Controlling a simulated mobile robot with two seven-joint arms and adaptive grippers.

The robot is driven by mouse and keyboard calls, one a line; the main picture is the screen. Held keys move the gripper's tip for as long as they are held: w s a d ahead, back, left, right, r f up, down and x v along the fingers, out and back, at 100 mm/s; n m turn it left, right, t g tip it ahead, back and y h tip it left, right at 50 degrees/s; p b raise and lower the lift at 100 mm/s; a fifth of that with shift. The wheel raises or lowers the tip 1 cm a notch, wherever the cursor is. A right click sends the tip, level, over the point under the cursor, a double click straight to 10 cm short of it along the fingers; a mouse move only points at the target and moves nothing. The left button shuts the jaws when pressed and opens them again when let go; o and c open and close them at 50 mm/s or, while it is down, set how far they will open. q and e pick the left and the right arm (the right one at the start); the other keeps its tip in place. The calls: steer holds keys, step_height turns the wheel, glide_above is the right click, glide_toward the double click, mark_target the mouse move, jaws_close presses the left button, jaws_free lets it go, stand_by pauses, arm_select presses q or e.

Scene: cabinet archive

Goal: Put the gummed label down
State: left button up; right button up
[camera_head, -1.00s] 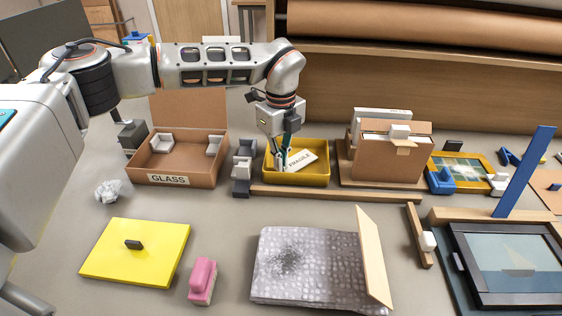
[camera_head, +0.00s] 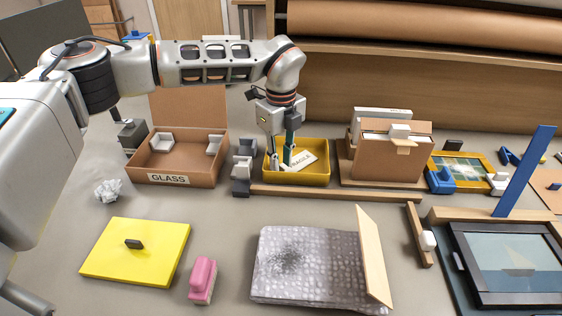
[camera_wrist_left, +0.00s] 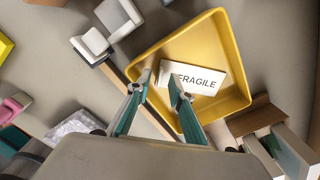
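The gummed label, a white slip printed FRAGILE (camera_head: 301,160), lies in the yellow tray (camera_head: 304,182). In the left wrist view the label (camera_wrist_left: 205,80) lies inside the tray (camera_wrist_left: 240,100), partly covered by one finger. My left gripper (camera_head: 279,163) points down into the tray with its fingers spread apart. In the left wrist view the fingertips (camera_wrist_left: 158,80) are apart, one over the label's left end and the other near the tray's edge. My right gripper is not in view.
A GLASS carton (camera_head: 168,180) stands left of the tray and a brown box (camera_head: 392,165) stands to its right. A wooden strip (camera_head: 330,195) runs in front. A yellow board (camera_head: 150,260), a pink object (camera_head: 202,280) and bubble wrap (camera_head: 300,265) lie nearer.

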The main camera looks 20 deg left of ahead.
arm_select(q)
step_height(320, 180, up, 11)
steer(key=shift+r, duration=0.15)
stand_by(0.4)
steer(key=shift+s, duration=0.15)
